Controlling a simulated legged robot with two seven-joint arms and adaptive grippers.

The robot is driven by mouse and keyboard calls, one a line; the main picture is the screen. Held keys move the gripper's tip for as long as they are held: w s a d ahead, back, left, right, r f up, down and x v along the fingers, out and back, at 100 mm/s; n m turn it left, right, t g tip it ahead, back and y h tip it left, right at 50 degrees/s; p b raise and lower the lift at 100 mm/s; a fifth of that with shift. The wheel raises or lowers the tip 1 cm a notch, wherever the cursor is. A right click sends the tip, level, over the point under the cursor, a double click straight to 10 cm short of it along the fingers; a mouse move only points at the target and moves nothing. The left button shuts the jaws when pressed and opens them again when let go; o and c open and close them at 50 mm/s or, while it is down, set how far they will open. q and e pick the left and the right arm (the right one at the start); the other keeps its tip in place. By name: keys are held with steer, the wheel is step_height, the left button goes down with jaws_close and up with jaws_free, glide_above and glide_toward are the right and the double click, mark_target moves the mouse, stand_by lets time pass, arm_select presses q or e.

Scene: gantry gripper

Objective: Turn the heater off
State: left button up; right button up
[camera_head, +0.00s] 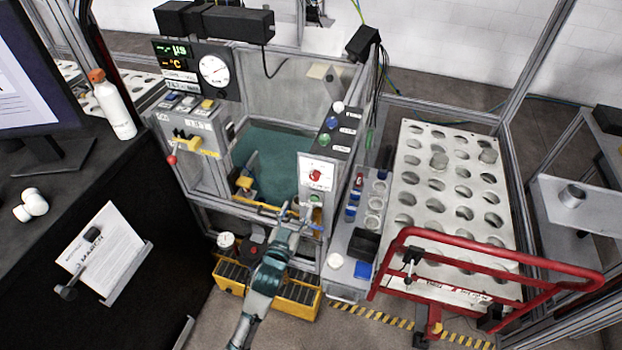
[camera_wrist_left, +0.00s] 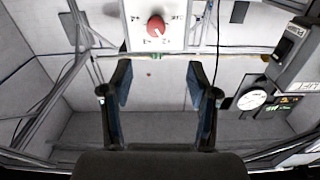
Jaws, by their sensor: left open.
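A white panel (camera_head: 318,172) with a red knob (camera_head: 315,174) and dial markings stands at the front right of the teal-lined tank. The red knob also shows in the left wrist view (camera_wrist_left: 156,26), at the top centre on its white plate. My left gripper (camera_head: 299,211) is below and slightly left of the panel in the head view. In the left wrist view its two fingers (camera_wrist_left: 160,78) are spread wide with nothing between them. The knob appears beyond the fingertips, apart from them. A small green button (camera_head: 315,198) sits below the knob. My right gripper is not in view.
A teal tank (camera_head: 268,150) lies behind the panel. A red rail (camera_head: 480,243) and a white perforated rack (camera_head: 445,185) stand at the right. A yellow bin (camera_head: 297,300) is below my arm.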

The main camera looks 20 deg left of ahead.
mark_target(313, 179)
arm_select(q)
steer(key=w, duration=0.4)
steer(key=w+d, duration=0.1)
steer(key=w, duration=0.7)
steer(key=shift+w+d, duration=0.2)
steer(key=shift+w+a+f, duration=0.15)
steer(key=shift+w+a, duration=0.15)
steer(key=shift+w, duration=0.15)
steer(key=shift+s+d, duration=0.1)
steer(key=shift+d, duration=0.15)
jaws_close()
